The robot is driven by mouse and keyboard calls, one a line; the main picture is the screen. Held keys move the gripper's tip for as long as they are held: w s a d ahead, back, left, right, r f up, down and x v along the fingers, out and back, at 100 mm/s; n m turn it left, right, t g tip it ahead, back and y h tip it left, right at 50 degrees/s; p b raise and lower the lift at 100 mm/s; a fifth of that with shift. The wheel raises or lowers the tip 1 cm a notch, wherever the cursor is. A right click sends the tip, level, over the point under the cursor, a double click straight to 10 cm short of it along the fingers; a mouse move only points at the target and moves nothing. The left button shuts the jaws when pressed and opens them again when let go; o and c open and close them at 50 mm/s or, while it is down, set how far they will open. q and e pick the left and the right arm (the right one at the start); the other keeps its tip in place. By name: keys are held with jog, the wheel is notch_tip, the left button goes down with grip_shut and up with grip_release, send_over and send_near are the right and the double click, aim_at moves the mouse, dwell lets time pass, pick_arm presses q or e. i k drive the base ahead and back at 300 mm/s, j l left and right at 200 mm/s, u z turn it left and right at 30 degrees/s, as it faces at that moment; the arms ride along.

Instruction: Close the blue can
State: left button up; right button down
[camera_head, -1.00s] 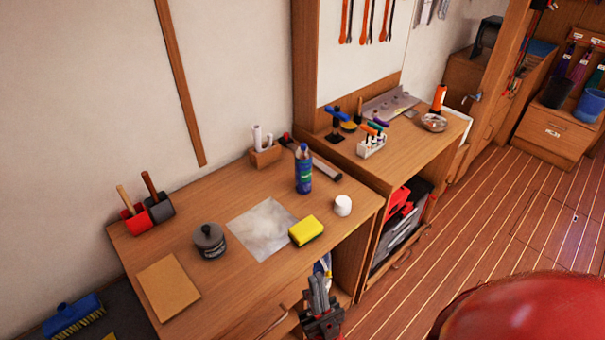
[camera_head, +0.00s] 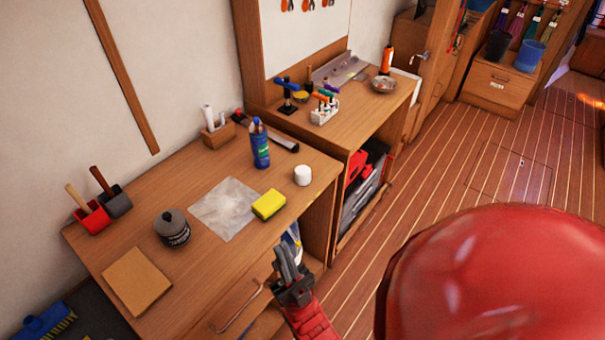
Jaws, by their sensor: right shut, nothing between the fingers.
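The blue can (camera_head: 260,146) stands upright on the wooden workbench (camera_head: 200,270), behind the yellow sponge. It has a narrower top, and I cannot tell whether that top is open or capped. A small white cylinder (camera_head: 303,176) stands to its right near the bench's right edge; it may be a lid. My right gripper (camera_head: 286,251) is shut and empty, in front of the bench's front edge, well apart from the can. My left gripper is not in view.
A yellow sponge (camera_head: 269,204) lies at the right edge of a pale sheet (camera_head: 222,216). A dark lidded jar (camera_head: 172,230), a sandpaper-like sheet (camera_head: 135,281) and a wooden holder (camera_head: 219,136) are also on the bench. A second bench (camera_head: 375,105) adjoins at right.

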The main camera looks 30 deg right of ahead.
aim_at(258, 135)
jog(key=l+z, duration=0.25)
jog(key=l, duration=0.7)
jog(key=l+z, duration=0.3)
jog(key=l, duration=0.65)
